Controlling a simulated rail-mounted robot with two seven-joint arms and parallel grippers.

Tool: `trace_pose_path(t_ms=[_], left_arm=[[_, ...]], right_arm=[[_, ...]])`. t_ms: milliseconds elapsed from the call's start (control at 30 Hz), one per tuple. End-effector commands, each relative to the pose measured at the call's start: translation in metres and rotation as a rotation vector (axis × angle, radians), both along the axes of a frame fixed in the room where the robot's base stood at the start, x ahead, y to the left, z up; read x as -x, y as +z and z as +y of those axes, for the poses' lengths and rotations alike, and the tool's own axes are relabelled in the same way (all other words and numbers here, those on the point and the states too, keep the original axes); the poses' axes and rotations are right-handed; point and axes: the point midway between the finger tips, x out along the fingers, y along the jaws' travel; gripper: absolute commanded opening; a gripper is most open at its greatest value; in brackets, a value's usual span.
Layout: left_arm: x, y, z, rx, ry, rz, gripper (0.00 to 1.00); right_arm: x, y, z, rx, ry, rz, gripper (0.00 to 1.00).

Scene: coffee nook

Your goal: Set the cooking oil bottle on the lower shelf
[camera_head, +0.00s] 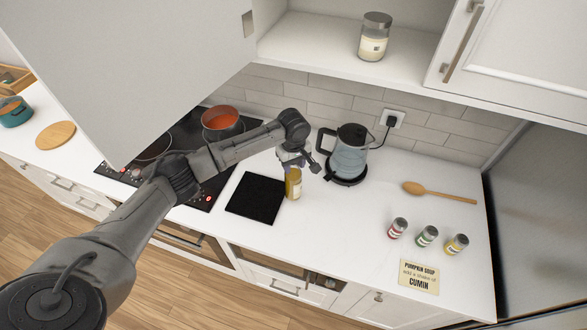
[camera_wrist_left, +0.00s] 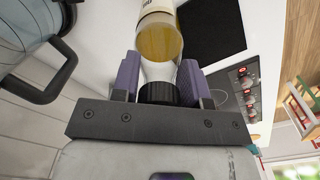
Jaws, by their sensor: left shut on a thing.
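The cooking oil bottle (camera_head: 293,185), yellow with a pale label and dark cap, is upright beside the black mat on the counter; I cannot tell whether its base touches the counter. My left gripper (camera_head: 298,163) is shut on its upper part from above. In the left wrist view the bottle (camera_wrist_left: 160,42) runs away from between the purple fingers (camera_wrist_left: 160,78), its dark cap nearest the palm. The open cabinet's shelf (camera_head: 315,38) is above the counter, with a glass jar (camera_head: 374,37) on it. My right gripper is not in view.
An open cabinet door (camera_head: 140,60) hangs at the upper left, near my left arm. A kettle (camera_head: 350,150) stands just right of the gripper. A red-filled pot (camera_head: 221,122) is on the hob. Several spice jars, a wooden spoon (camera_head: 440,192) and a note are on the right. The shelf left of the jar is clear.

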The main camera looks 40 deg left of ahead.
Motion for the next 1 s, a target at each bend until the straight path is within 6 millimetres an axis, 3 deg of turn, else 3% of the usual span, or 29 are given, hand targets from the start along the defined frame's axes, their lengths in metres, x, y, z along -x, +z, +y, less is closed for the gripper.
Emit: trace_pose_path(t_ms=[267,667,700,1000], left_arm=[[-0.001,-0.024,0.000,0.000,0.001,-0.002,0.00],[0.000,-0.027,0.000,0.000,0.000,-0.002,0.00],[0.000,-0.030,-0.001,-0.001,0.000,0.000,0.41],[0.000,-0.029,0.000,-0.001,0.000,0.000,0.67]], right_arm=[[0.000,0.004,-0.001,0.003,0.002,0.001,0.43],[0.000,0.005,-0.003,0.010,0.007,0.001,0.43],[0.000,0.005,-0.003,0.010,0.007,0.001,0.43],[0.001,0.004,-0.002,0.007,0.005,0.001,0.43]])
